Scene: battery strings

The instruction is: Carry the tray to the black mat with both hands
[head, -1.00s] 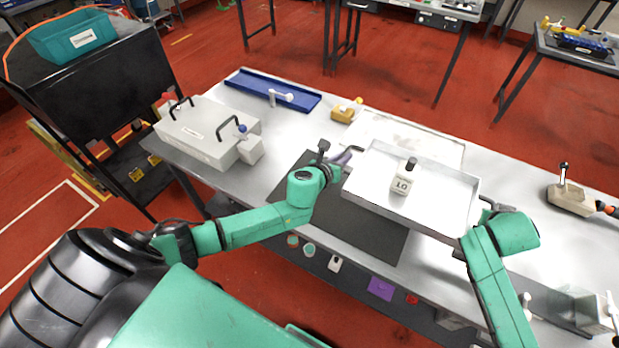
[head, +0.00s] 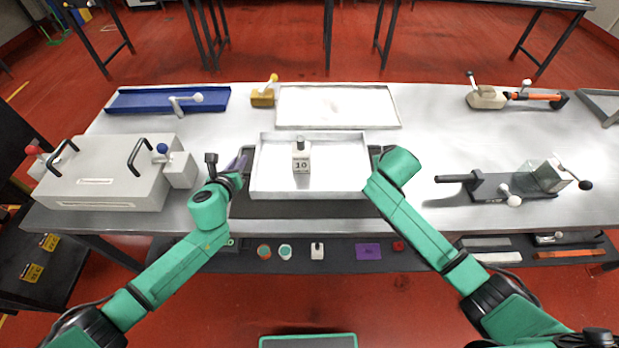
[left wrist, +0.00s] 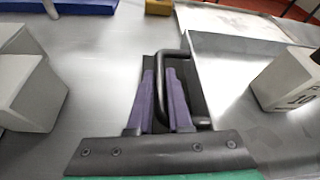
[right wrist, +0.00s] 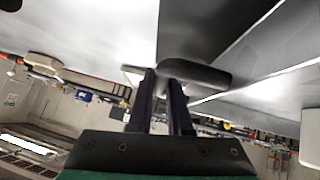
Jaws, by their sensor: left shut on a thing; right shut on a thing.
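The silver tray (head: 340,178) is in the middle of the head view and looks about level. A white block marked 10 (head: 301,160) with a dark top stands upright in it, left of centre. My left gripper (head: 240,166) is shut on the tray's left handle; the left wrist view shows its purple fingers (left wrist: 162,85) at the dark handle. My right gripper (right wrist: 166,78) is shut on the right handle in the right wrist view.
A grey case (head: 105,175) with two handles stands left of my left gripper. A shallow pale tray (head: 338,108), a yellow block (head: 262,98) and a blue tray (head: 150,101) lie behind. A black-handled fixture (head: 505,187) stands right. Bare table lies between it and my right gripper.

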